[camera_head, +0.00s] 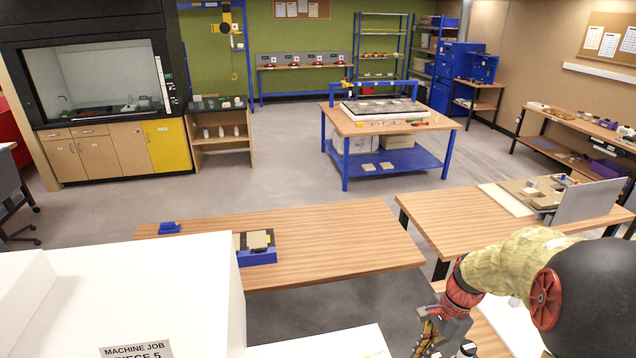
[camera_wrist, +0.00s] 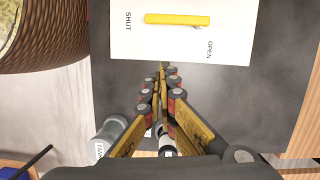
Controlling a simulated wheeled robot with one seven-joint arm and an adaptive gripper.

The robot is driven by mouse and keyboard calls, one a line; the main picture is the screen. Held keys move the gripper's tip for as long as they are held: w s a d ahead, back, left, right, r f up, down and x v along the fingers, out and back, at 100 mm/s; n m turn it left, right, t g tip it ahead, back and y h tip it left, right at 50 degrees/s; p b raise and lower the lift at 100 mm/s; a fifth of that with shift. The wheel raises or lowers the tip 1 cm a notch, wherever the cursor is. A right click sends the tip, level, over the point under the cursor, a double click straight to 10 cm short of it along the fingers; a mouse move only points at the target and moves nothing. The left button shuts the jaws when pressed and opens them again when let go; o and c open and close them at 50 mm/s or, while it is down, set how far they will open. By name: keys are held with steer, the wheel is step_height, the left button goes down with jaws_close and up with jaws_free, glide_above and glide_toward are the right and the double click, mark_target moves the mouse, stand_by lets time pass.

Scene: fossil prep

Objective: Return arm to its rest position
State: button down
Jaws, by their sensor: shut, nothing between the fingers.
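My arm reaches in from the lower right of the head view in a yellowish cover with red joints. My gripper (camera_head: 432,338) hangs at its end by the bottom edge of that view, partly cut off. In the wrist view my gripper (camera_wrist: 161,72) has its two fingers together at the tips, with nothing held. Beyond the tips is a white panel (camera_wrist: 140,45) with a yellow handle (camera_wrist: 178,19) and the words SHUT and OPEN. The fingers appear clear of the handle.
A wooden table (camera_head: 330,240) holds a blue tray (camera_head: 258,258) and a small blue item (camera_head: 169,228). Another table (camera_head: 450,215) stands at right. A white machine (camera_head: 140,290) fills the lower left. A brown woven round thing (camera_wrist: 45,45) is close at the wrist view's left. Open floor lies beyond.

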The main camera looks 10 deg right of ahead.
steer(key=s+a+n+t+h+b, duration=0.2)
steer(key=s+a+n+t+b, duration=0.4)
steer(key=b, duration=1.5)
steer(key=s+a+n, duration=0.5)
steer(key=a+n, duration=0.3)
steer(key=n, duration=0.2)
steer(key=shift+s+a+h, duration=0.25)
steer(key=shift+s+h, duration=0.1)
steer(key=shift+h, duration=0.05)
